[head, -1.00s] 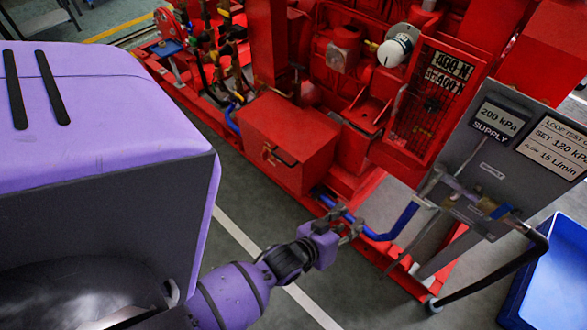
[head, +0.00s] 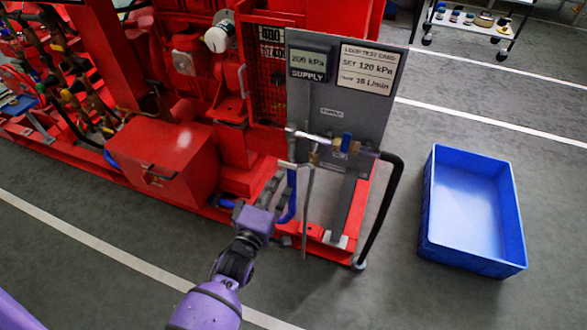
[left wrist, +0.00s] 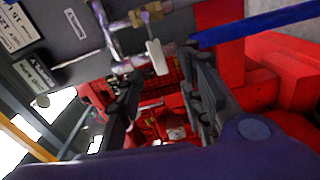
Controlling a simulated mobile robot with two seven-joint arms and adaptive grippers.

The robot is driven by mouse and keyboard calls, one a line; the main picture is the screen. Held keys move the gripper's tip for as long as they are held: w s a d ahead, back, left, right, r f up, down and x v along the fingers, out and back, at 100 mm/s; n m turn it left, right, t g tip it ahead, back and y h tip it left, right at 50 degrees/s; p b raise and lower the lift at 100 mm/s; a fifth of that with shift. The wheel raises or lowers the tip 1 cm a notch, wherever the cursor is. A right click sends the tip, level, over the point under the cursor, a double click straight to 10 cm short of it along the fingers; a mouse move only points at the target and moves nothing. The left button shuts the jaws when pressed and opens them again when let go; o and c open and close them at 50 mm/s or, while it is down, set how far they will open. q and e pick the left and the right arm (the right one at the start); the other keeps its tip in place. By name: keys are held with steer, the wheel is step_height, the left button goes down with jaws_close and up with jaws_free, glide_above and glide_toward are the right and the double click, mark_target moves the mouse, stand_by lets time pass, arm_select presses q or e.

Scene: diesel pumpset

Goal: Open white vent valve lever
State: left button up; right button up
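The white vent lever (left wrist: 157,57) shows in the left wrist view beside a brass fitting (left wrist: 148,16) on the pipework. In the head view a small pale lever (head: 287,164) sits on the pipe assembly at the panel's lower left. My left gripper (head: 279,180) is just below and beside that pipework. In the left wrist view its two dark fingers (left wrist: 165,95) are apart with nothing held between them. The white lever lies near the fingertips, and I cannot tell whether they touch it. My right gripper is not in view.
A grey panel (head: 322,99) with cards carries the pipes. A blue-handled valve (head: 346,142) and a black hose (head: 388,205) are to the right; a blue hose (head: 291,200) hangs by my gripper. The red pumpset (head: 170,155) stands left; a blue crate (head: 435,240) stands right.

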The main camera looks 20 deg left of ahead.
mark_target(285, 166)
arm_select(q)
steer(key=shift+n, duration=0.5)
steer(key=w+b, duration=0.1)
steer(key=w, duration=0.7)
steer(key=shift+a, duration=0.1)
steer(key=shift+r, duration=0.1)
steer(key=shift+s, duration=0.1)
jaws_close()
